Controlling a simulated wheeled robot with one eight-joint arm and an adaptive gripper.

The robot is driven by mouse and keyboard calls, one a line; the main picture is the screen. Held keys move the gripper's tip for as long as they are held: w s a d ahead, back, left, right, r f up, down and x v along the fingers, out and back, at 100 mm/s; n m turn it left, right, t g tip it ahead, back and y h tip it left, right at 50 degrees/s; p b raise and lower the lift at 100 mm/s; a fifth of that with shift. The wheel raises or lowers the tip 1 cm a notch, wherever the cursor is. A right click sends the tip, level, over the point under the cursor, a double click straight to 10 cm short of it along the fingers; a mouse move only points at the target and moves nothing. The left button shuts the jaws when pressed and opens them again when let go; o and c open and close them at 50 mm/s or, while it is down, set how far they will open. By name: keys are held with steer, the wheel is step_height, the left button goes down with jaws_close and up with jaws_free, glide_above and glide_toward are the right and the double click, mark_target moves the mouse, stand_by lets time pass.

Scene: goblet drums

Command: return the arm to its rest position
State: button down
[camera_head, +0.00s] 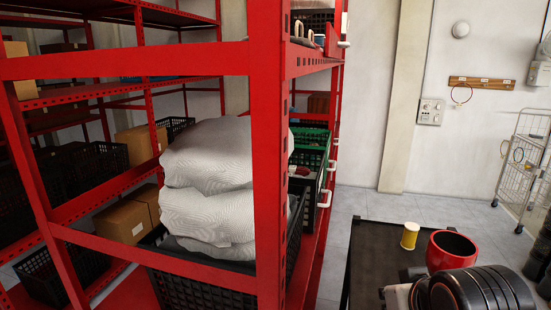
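I cannot make out my gripper or its fingertips in the head view. A dark, rounded, ribbed shape with pale grey parts fills the bottom right corner; I cannot tell for sure whether it is part of my arm. Just behind it is a red, round, open-topped vessel (452,248) with a dark inside, possibly a drum. Its lower part is hidden by the dark shape. A small yellow spool-shaped thing (410,236) stands upright on a black table (372,262), left of the red vessel.
A tall red shelf rack (268,180) stands close on the left. It holds white wrapped bundles (208,158) above a black crate (190,290), plus cardboard boxes (124,221). A wire cage trolley (522,160) stands at the far right. Grey floor (440,208) is clear behind the table.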

steer(key=shift+g, duration=0.5)
steer(key=s+a+f, duration=0.1)
steer(key=f, duration=0.1)
steer(key=s+a+f, duration=0.1)
steer(key=s+f, duration=0.1)
steer(key=shift+s+a, duration=0.1)
steer(key=shift+s, duration=0.05)
